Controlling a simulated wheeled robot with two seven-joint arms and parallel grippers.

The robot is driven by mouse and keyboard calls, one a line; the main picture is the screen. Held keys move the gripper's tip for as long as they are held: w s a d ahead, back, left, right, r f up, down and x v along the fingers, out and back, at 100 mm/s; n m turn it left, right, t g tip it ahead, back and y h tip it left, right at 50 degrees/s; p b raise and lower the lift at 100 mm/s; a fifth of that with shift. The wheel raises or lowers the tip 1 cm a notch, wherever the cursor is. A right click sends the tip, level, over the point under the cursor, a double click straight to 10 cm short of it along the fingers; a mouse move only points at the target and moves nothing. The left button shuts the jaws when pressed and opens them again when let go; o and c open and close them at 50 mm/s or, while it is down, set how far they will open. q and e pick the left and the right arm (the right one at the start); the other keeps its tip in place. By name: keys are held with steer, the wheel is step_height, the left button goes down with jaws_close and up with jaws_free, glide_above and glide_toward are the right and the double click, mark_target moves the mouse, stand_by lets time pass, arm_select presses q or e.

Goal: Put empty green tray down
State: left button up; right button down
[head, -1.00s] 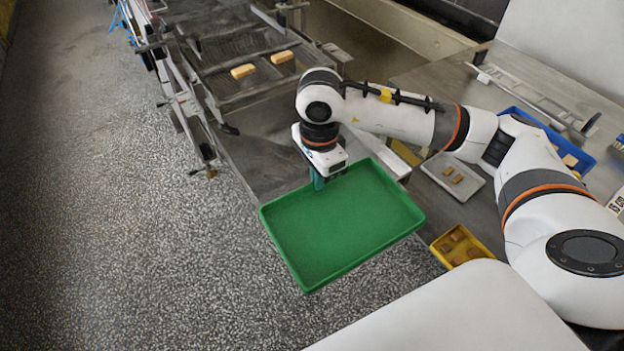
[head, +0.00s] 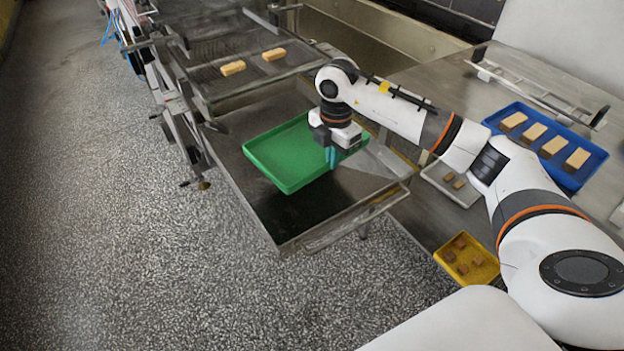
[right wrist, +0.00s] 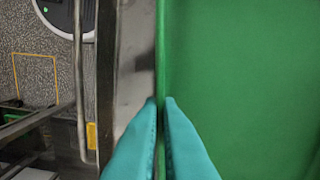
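The empty green tray (head: 290,160) is over the dark metal side table (head: 262,205) in the head view. Its near edge looks slightly above the surface; contact cannot be told. My right gripper (head: 332,158) is at the tray's right edge. In the right wrist view, its two teal fingers (right wrist: 161,125) are closed on the thin rim of the green tray (right wrist: 235,80), one on each side. My left gripper is in neither view.
A wire mesh belt (head: 255,75) with two tan bars stands behind the side table. A blue tray (head: 590,180) with several bars, a grey tray (head: 440,190) and a yellow tray (head: 482,277) with brown pieces are at the right. Speckled floor lies left.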

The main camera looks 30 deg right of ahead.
mark_target(331, 196)
steer(key=shift+w+d+f+m, duration=0.1)
steer(key=shift+d+f+m, duration=0.1)
steer(key=shift+m, duration=0.4)
step_height(331, 196, down, 10)
steer(key=shift+r, duration=0.1)
steer(key=c, duration=1.6)
jaws_free()
steer(key=shift+f, duration=0.2)
steer(key=shift+r, duration=0.1)
step_height(331, 196, up, 12)
steer(key=shift+r, duration=0.1)
